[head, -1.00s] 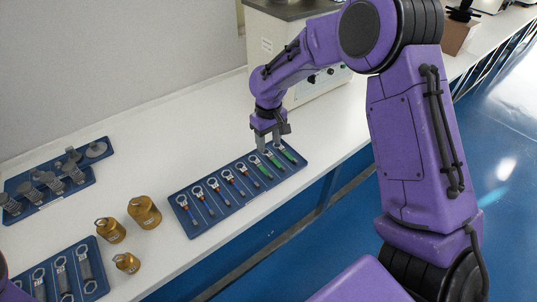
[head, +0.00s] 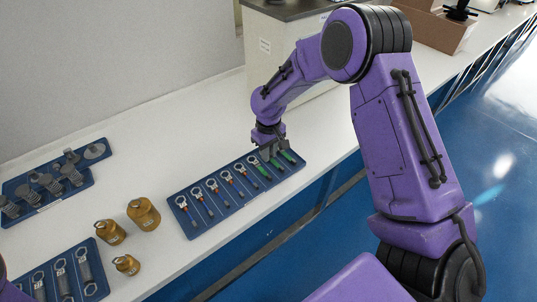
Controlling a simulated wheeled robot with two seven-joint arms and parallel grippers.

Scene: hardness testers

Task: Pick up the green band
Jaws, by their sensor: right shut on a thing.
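A blue tray (head: 209,228) on the white bench holds a row of slim ring-headed tools. Those toward its right end carry green bands, and one green band (head: 276,163) shows just below my right gripper (head: 272,153). The right gripper points down at the tray's right end and is shut on a green-banded tool there. Its fingers cover the tool's upper part, and the tool appears still in the tray. Exactly which green-banded tool is held is hard to see. My left gripper is out of view.
Brass weights (head: 143,213) stand left of the tray. Another blue tray (head: 98,291) lies at the front left, and a tray of grey parts (head: 20,213) at the far left. A pale machine (head: 262,62) stands behind my right arm. The bench between is clear.

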